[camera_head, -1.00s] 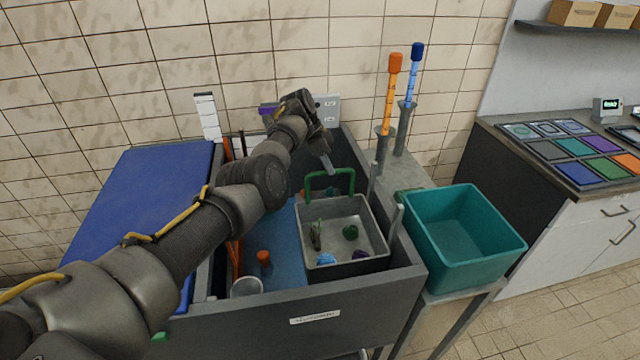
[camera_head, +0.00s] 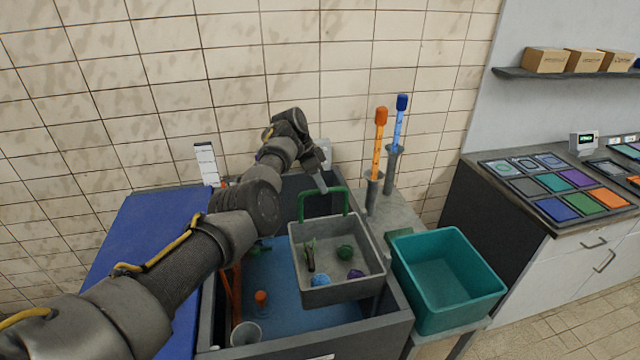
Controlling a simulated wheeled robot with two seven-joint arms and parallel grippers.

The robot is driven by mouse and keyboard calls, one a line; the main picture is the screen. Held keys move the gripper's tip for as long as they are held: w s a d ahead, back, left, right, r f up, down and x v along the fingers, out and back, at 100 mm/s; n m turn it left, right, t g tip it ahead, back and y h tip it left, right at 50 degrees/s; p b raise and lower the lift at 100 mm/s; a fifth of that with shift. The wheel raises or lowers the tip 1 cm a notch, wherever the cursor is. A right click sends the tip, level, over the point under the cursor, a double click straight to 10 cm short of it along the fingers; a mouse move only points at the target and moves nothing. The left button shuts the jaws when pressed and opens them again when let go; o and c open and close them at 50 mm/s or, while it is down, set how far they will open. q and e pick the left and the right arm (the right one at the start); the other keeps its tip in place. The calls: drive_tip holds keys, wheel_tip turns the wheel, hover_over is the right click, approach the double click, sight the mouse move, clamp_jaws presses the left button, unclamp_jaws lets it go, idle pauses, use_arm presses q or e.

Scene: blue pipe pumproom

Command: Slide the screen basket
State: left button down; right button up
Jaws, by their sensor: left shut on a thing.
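The grey screen basket (camera_head: 330,293) has a green handle (camera_head: 323,203) and holds a green ball (camera_head: 345,253), a blue piece (camera_head: 320,280), a purple piece (camera_head: 356,274) and a greenish-brown item (camera_head: 310,256). My left gripper (camera_head: 320,184) is shut on the top of the handle. The basket appears raised above the blue floor of the grey sink (camera_head: 275,350), at its right side, and hides part of the sink's right wall. My right gripper is not in view.
A teal bin (camera_head: 448,280) stands right of the sink. Orange (camera_head: 378,145) and blue (camera_head: 398,130) capped sticks stand upright in holders behind it. A small orange object (camera_head: 261,298) and a white cup (camera_head: 246,333) are in the sink's left front. A blue panel (camera_head: 135,240) lies left.

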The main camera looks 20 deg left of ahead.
use_arm(q)
drive_tip(key=c, duration=1.4)
unclamp_jaws()
drive_tip(key=b+v, duration=0.4)
drive_tip(key=v, duration=0.7)
drive_tip(key=shift+w+f, duration=0.1)
